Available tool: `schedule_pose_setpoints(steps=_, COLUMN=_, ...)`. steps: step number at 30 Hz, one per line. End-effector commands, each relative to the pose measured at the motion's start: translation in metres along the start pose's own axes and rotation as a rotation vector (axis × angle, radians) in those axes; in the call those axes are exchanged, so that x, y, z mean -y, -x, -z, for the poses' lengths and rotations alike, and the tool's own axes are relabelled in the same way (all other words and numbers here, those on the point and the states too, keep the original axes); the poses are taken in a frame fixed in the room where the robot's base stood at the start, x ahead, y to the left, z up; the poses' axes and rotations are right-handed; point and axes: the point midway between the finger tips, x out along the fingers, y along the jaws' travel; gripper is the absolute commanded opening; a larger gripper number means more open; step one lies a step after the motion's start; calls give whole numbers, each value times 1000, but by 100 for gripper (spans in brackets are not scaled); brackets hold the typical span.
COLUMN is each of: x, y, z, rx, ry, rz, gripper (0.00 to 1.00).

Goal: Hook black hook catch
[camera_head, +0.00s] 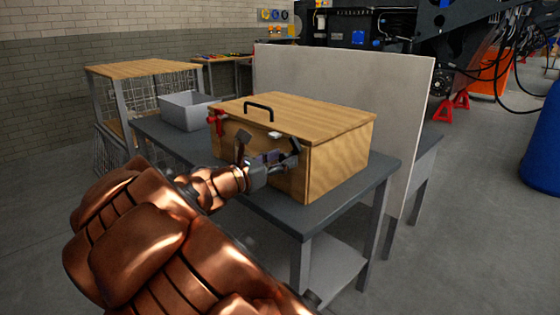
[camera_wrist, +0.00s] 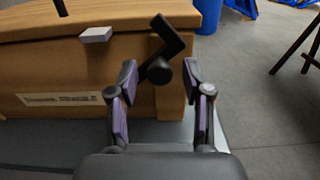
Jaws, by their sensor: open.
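The black hook catch (camera_wrist: 170,45) shows in the wrist view on the front face of the wooden box (camera_wrist: 60,65), near its right corner. Nothing is held. Whether a finger touches the hook I cannot tell. In the head view my gripper (camera_head: 268,155) is at the box front (camera_head: 345,150), and the hook is hard to tell from the dark fingers there.
A small light block (camera_wrist: 96,35) sits at the lid edge left of the hook. The lid has a black handle (camera_head: 259,106); a red catch (camera_head: 215,122) is at the left corner. The box stands on a grey table (camera_head: 325,215) with a white panel (camera_head: 405,100) behind and a grey bin (camera_head: 187,112) left.

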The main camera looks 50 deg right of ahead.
Motion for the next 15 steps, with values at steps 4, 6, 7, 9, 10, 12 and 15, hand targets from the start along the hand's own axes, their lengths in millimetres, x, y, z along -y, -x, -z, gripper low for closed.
schedule_pose_setpoints(steps=4, x=0, y=0, z=0, rx=0, ry=0, rz=0, gripper=46)
schedule_pose_setpoints(steps=6, x=0, y=0, z=0, rx=0, ry=0, rz=0, gripper=39)
schedule_pose_setpoints(steps=7, x=0, y=0, z=0, rx=0, ry=0, rz=0, gripper=36)
schedule_pose_setpoints(steps=9, x=0, y=0, z=0, rx=0, ry=0, rz=0, gripper=29)
schedule_pose_setpoints(steps=10, x=0, y=0, z=0, rx=0, ry=0, rz=0, gripper=26)
schedule_pose_setpoints(steps=12, x=0, y=0, z=0, rx=0, ry=0, rz=0, gripper=18)
schedule_pose_setpoints(steps=15, x=0, y=0, z=0, rx=0, ry=0, rz=0, gripper=8)
